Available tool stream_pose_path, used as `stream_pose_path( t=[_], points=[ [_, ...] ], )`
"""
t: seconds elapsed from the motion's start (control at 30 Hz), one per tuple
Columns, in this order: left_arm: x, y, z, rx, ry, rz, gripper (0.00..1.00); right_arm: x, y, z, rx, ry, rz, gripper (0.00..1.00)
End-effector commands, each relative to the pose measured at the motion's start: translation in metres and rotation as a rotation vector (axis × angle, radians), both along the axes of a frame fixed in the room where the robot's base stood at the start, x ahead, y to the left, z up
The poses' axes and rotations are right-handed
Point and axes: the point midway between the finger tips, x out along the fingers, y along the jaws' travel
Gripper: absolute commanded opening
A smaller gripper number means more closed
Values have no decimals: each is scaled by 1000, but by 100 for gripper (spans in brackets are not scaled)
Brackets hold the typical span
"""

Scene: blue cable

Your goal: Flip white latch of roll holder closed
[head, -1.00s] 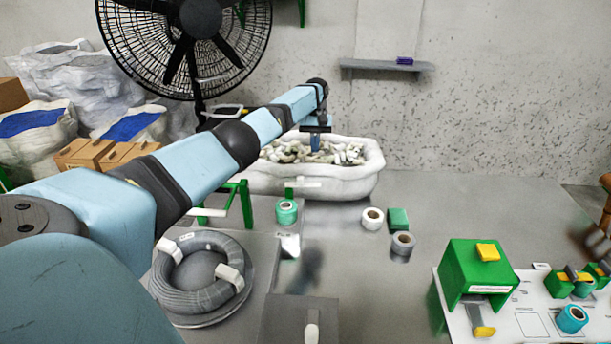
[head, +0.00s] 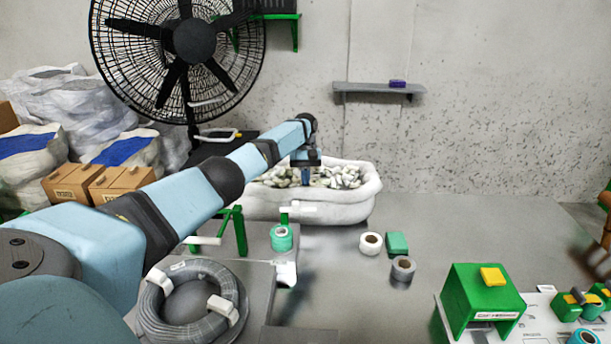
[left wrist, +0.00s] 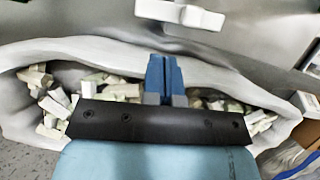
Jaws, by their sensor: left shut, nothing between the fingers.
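A green stand (head: 240,231) with white bars, which looks like the roll holder, stands left of centre in the head view. A white latch-like piece (head: 298,209) sits by its upper right, and another white piece (head: 286,272) is lower down. My left gripper (head: 306,180) is shut and empty, pointing down over the white tub, beyond the stand. In the left wrist view the closed blue fingers (left wrist: 165,72) point toward a white piece (left wrist: 180,13) at the top edge, apart from it. Whether the latch is open is unclear. My right gripper is out of view.
A white tub (head: 345,208) full of pale scraps lies behind the stand. A grey cable coil (head: 192,305) lies front left. A teal roll (head: 281,238), white roll (head: 371,244) and grey roll (head: 403,268) stand on the table.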

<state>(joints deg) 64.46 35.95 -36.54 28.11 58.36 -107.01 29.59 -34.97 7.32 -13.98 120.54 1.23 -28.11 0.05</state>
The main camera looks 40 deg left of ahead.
Motion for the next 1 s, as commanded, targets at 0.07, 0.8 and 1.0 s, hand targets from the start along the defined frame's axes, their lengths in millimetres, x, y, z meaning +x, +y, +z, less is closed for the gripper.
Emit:
stream_pose_path(
  t=[0.07, 0.8, 1.0],
  points=[
    [-6, -4, -16, 1, 4, -2, 0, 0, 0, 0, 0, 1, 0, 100],
    [-17, -16, -57, 0, 0, -1, 0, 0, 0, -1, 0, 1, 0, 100],
    [-25, -8, -54, 0, 1, -6, 0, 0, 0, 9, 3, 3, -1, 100]
  ],
)
